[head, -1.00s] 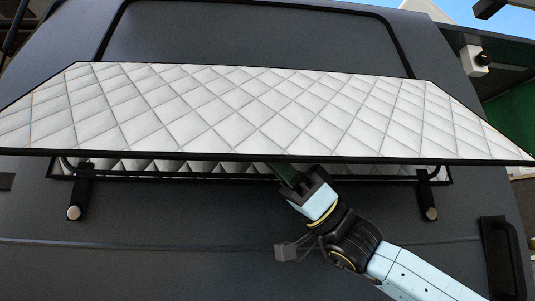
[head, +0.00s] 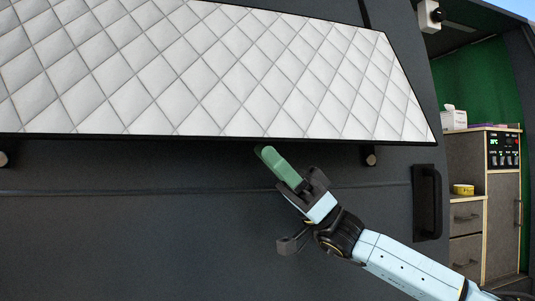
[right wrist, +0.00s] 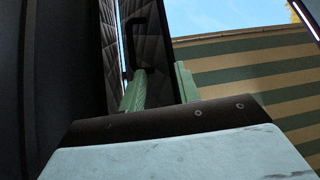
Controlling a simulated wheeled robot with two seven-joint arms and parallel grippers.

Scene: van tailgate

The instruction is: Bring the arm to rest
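My right gripper (head: 270,157) has green fingers and is in front of the dark van door (head: 180,220), by the lower edge of a white quilted panel (head: 220,75) with a black rim. The fingers look free of the panel in the head view. In the right wrist view the two green fingers of my right gripper (right wrist: 160,82) stand apart with nothing held between them. A dark quilted surface with a black handle (right wrist: 146,40) shows behind them. My left gripper is not in view.
A black grab handle (head: 427,203) is on the door at the right. Beyond it, the open van shows a wooden cabinet (head: 502,200) with a control panel, a yellow box (head: 463,189) and a tissue box (head: 454,117).

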